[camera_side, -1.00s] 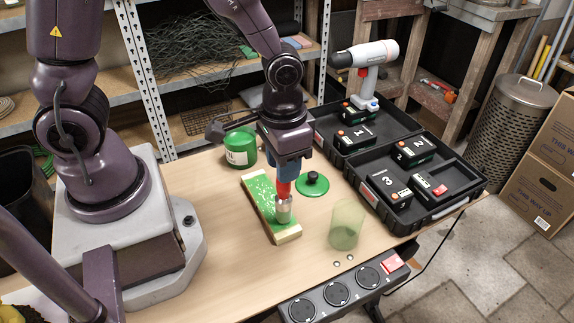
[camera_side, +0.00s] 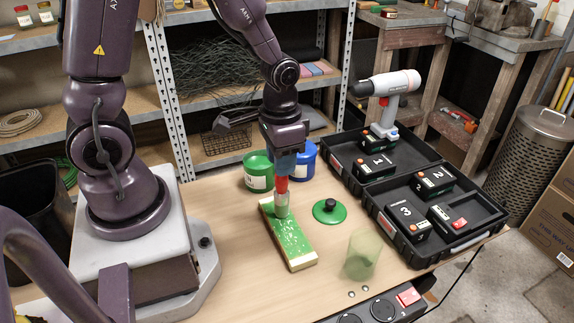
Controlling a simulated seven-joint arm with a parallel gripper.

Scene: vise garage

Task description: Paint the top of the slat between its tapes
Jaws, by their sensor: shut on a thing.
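The slat (camera_side: 291,243) lies on the table, its top mostly green with pale specks and streaks. A pale yellowish band, perhaps tape or bare wood, shows at its near end (camera_side: 303,264). My gripper (camera_side: 285,166) is shut on a brush (camera_side: 281,195) with a red handle and a pale metal lower part. The brush stands upright over the far end of the slat; its tip seems to touch the top, and the bristles are hard to see. The far end of the slat is partly hidden by the brush.
A green paint can (camera_side: 258,172) and a blue can (camera_side: 304,160) stand behind the slat. A green lid with a black knob (camera_side: 329,210) lies to its right. A translucent green cup (camera_side: 362,254) stands near the front edge. A black case (camera_side: 455,243) with batteries and a drill (camera_side: 388,97) occupies the right.

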